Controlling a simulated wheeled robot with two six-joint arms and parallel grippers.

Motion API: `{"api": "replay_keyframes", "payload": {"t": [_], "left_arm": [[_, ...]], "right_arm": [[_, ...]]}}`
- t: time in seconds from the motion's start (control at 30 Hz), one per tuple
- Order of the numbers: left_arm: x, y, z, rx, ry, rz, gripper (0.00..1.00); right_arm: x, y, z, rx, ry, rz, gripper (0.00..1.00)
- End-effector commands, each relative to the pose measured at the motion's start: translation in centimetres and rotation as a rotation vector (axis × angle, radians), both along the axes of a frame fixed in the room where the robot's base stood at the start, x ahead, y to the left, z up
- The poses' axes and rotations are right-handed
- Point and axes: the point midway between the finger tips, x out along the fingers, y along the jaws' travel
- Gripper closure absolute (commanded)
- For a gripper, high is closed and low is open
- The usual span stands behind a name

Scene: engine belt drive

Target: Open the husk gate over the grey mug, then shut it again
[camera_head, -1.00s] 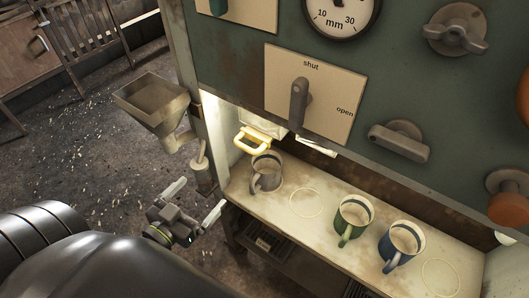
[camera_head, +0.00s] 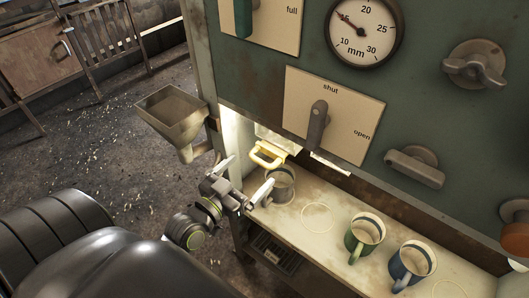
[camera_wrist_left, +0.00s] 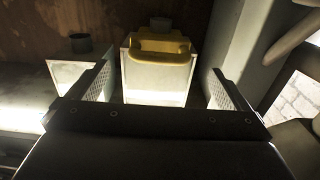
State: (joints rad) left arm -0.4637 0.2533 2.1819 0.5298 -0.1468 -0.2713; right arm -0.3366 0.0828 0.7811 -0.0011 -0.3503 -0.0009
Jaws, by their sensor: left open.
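The grey mug (camera_head: 284,190) stands upright at the left end of the pale shelf, partly hidden behind my left gripper. A yellow handle (camera_head: 267,153), which seems to belong to the husk gate, sits just above and behind the mug. It also shows in the left wrist view (camera_wrist_left: 160,49), on top of a pale box-like front. My left gripper (camera_head: 246,178) is open and empty, just left of the mug and short of the handle. In the left wrist view its fingers stand apart on either side of the pale front. My right gripper is not in view.
A green mug (camera_head: 365,236) and a blue mug (camera_head: 411,265) stand farther right on the shelf (camera_head: 335,203). A metal hopper (camera_head: 171,112) is left of the machine. Floor at left is open.

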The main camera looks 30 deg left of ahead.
Motion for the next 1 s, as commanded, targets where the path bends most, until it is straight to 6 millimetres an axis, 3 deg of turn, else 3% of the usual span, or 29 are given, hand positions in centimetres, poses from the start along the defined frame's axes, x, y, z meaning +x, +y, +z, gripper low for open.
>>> {"api": "replay_keyframes", "payload": {"t": [0.2,0.43,0.83,1.0], "left_arm": [[3.9,-0.3,0.3,-0.001,-0.002,0.0,0.01],[6.6,-0.5,0.1,0.0,0.0,0.0,0.01],[7.3,-0.6,0.0,0.0,0.001,0.0,0.01],[7.3,-0.6,0.0,0.0,0.001,0.0,0.2]], "right_arm": [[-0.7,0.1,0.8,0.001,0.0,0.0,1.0],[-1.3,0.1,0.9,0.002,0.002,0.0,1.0],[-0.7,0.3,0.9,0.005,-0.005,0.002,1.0],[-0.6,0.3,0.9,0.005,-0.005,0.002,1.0]]}}
